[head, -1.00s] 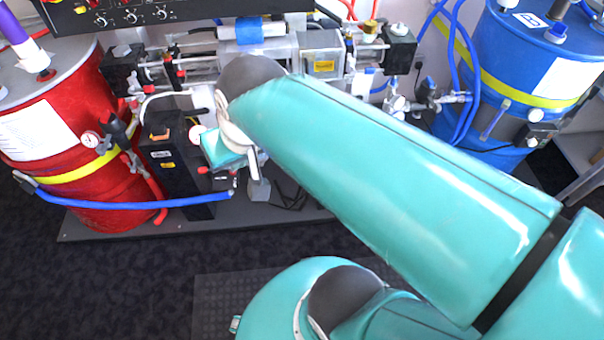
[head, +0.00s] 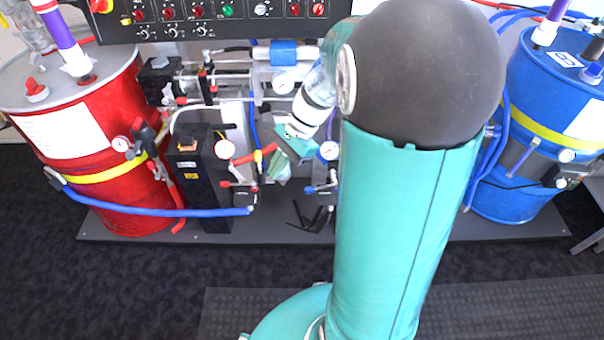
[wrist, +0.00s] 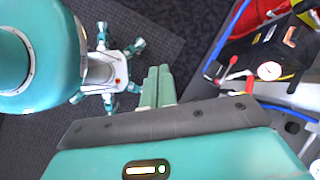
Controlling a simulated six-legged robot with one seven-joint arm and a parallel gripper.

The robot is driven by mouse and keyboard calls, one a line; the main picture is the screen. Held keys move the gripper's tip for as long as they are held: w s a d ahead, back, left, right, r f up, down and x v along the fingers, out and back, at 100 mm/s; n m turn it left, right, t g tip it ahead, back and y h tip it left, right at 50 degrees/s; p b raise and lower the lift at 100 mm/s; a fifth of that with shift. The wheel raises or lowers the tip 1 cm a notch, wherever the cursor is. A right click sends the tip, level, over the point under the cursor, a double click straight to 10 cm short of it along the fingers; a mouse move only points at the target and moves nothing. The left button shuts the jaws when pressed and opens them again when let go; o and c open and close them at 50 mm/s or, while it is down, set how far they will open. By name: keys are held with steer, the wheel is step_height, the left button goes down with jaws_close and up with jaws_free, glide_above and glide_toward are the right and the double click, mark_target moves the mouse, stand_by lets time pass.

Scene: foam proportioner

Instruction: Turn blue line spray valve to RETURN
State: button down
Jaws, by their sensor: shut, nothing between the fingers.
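My gripper (head: 282,176) hangs in front of the middle of the proportioner in the head view, its tip pointing down. In the wrist view my gripper's two teal fingers (wrist: 158,80) lie together with nothing between them. A small blue-handled valve (head: 322,189) sits just right of my gripper, below a pressure gauge (head: 329,150); I cannot tell whether it is the spray valve or which way it is set. My gripper and arm hide part of the blue side. A red handle (head: 263,157) is close to the left of my gripper; another red-handled valve (head: 238,184) is lower left.
A red drum (head: 90,125) stands at left and a blue drum (head: 530,150) at right. A black heater box (head: 203,175) and a blue hose (head: 150,212) are at the left. A control panel (head: 215,20) overhangs the machine. The floor in front is clear.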

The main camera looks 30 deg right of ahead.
mark_target(323, 187)
steer(key=w+d+f+m+t+y, duration=0.1)
steer(key=d+f+m+t+y, duration=0.2)
steer(key=d+f+m, duration=0.5)
steer(key=w+d+f+m+t+y, duration=0.25)
steer(key=d+f+m, duration=0.45)
steer(key=f, duration=0.4)
steer(key=s+d+f+m+t+h, duration=0.1)
steer(key=s+d+f+m+t, duration=0.15)
steer(key=f+m, duration=0.35)
steer(key=s+d+f+m+t+h, duration=0.2)
steer(key=s+f+m+t, duration=0.15)
steer(key=f+m, duration=0.25)
steer(key=s+d+f+m+t+h, duration=0.1)
steer(key=s+d+f+m+t, duration=0.15)
steer(key=f+m+t, duration=0.35)
steer(key=w+a+g, duration=0.1)
steer(key=w+a, duration=0.1)
steer(key=w, duration=1.1)
steer(key=shift+a+f+g, duration=0.35)
steer(key=shift+f, duration=0.1)
steer(key=shift+w+h, duration=0.15)
steer(key=shift+h, duration=0.2)
